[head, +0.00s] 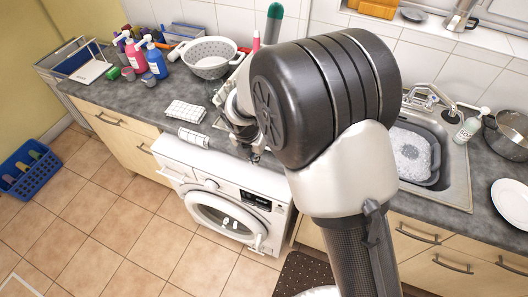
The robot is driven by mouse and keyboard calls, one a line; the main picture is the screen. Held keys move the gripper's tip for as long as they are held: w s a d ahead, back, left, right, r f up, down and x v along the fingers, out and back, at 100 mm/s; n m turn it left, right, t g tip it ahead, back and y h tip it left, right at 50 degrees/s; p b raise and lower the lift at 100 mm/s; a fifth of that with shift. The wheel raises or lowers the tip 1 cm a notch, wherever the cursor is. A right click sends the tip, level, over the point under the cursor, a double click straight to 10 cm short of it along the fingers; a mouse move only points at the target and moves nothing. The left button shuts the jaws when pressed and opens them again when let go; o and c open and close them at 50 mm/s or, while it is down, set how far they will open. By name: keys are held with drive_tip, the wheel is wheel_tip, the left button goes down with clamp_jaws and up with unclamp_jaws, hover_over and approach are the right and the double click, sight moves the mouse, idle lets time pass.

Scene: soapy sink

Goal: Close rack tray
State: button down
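No thing in the head view is plainly a rack tray. The white washing machine (228,205) stands under the counter with its round door (222,216) apparently shut. A white drawer-like part (172,174) sits at its upper left front and seems to stick out a little. A rack (70,57) with a white panel stands at the far left end of the counter; its details are too small to tell. My gripper (250,148) is over the counter's front edge, above the washing machine and right of the drawer. My arm partly hides it, and its finger opening is unclear.
A checked cloth (187,112) and a rolled cloth (194,137) lie left of my gripper. A colander (210,57) and bottles (155,61) stand behind. The sink (452,160) is at right. A blue basket (30,168) is on the floor; the tiles before the machine are clear.

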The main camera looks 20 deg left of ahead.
sight(264, 158)
drive_tip(key=b+x, duration=0.2)
drive_tip(key=x, duration=0.6)
drive_tip(key=w, duration=0.3)
drive_tip(key=shift+r, duration=0.1)
drive_tip(key=shift+w+r+b, duration=0.15)
drive_tip(key=shift+w+b, duration=0.15)
drive_tip(key=shift+w, duration=0.2)
drive_tip(key=shift+w, duration=0.15)
drive_tip(key=shift+w+d+r+p, duration=0.1)
drive_tip(key=shift+w+r+p, duration=0.05)
drive_tip(key=shift+w+p, duration=0.7)
drive_tip(key=shift+w, duration=0.85)
drive_tip(key=shift+s, duration=0.1)
